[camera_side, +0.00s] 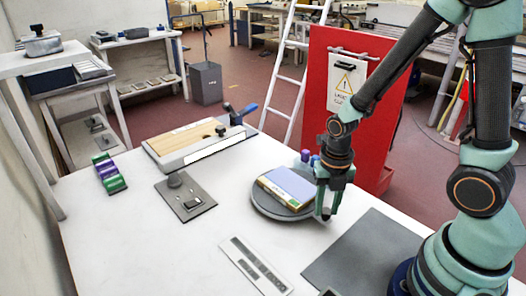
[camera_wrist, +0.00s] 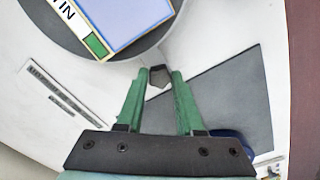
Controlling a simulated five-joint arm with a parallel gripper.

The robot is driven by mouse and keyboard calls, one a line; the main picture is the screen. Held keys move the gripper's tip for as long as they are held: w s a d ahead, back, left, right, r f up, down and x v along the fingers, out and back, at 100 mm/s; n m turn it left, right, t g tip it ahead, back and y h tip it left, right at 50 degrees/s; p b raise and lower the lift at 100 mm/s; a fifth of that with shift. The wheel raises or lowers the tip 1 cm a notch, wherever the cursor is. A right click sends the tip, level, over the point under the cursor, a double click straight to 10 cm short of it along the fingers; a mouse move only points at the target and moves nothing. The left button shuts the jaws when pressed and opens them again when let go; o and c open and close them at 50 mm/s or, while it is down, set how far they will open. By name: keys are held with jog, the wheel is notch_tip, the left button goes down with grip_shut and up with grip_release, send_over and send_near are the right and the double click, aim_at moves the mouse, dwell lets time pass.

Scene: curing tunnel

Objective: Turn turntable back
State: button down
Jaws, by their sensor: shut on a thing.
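The turntable (camera_side: 262,205) is a dark grey disc on the white table, left of my gripper (camera_side: 326,208). A box with a lavender-blue top (camera_side: 290,186) and a white and green side lies on it. In the wrist view the box (camera_wrist: 120,18) and part of the turntable (camera_wrist: 45,25) show at the top. There my gripper (camera_wrist: 160,75) has its green fingertips closed on a small dark knob (camera_wrist: 159,77) at the turntable's edge. The fingers point down, and the side view partly hides the knob.
A dark grey mat (camera_side: 365,258) lies front right and a slotted strip (camera_side: 255,266) at the front. A wooden board with a clamp (camera_side: 190,146), a dark plate (camera_side: 196,205) and green and purple blocks (camera_side: 108,172) are left. Small purple and blue items (camera_side: 305,156) stand behind the turntable.

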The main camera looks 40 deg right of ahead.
jog(key=shift+d, duration=0.25)
jog(key=c, duration=0.5)
grip_release()
jog(key=shift+c, duration=0.2)
notch_tip(320, 180, up, 12)
jog(key=shift+r, duration=0.1)
notch_tip(320, 180, up, 9)
jog(key=a+m+t, duration=0.1)
jog(key=m+t, duration=0.4)
jog(key=m, duration=2.3)
jog(key=shift+w+a+m+t, duration=0.2)
jog(key=shift+m+t, duration=0.1)
